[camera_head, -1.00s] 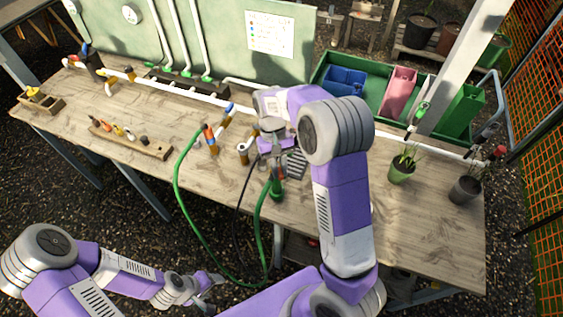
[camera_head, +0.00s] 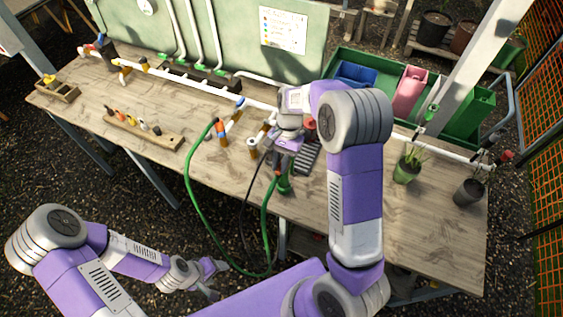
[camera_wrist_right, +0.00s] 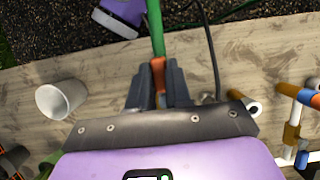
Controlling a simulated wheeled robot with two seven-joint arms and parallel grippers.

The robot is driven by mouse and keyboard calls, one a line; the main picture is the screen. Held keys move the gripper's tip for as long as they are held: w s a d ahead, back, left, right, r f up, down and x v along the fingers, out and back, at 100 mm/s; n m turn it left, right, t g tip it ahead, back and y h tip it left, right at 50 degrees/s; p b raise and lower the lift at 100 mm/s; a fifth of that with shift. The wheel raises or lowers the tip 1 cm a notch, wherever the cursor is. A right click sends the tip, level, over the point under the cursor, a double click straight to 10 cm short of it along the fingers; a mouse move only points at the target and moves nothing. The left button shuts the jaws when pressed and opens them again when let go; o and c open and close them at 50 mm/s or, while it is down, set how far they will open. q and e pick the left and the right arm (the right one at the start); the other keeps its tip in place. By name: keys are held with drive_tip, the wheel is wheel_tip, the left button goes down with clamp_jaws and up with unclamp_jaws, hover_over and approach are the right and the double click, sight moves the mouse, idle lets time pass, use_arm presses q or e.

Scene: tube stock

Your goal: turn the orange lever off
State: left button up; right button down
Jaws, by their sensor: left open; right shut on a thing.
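My right gripper (camera_wrist_right: 158,88) is shut on a small orange piece (camera_wrist_right: 158,70) at the end of a green hose (camera_wrist_right: 155,25). In the head view the orange piece (camera_head: 278,171) shows below my right wrist, over the bench. Another orange piece (camera_head: 220,129) sits on a blue-tipped pipe fitting left of that gripper; it also shows at the right of the wrist view (camera_wrist_right: 290,90). I cannot tell for sure which orange piece is the lever. My left gripper (camera_head: 213,277) is open and empty, in front of the bench and away from the fittings.
A wooden holder (camera_head: 168,141) with several coloured pieces lies at the left of the bench. Potted plants (camera_head: 407,171) stand at the right. A green hose loop (camera_head: 193,190) hangs off the front edge.

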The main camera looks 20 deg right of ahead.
idle(0.5)
drive_tip(key=c, duration=1)
unclamp_jaws()
drive_tip(key=shift+c, duration=0.2)
drive_tip(key=shift+r, duration=0.1)
drive_tip(key=v, duration=0.7)
drive_tip(key=shift+d+r, duration=0.15)
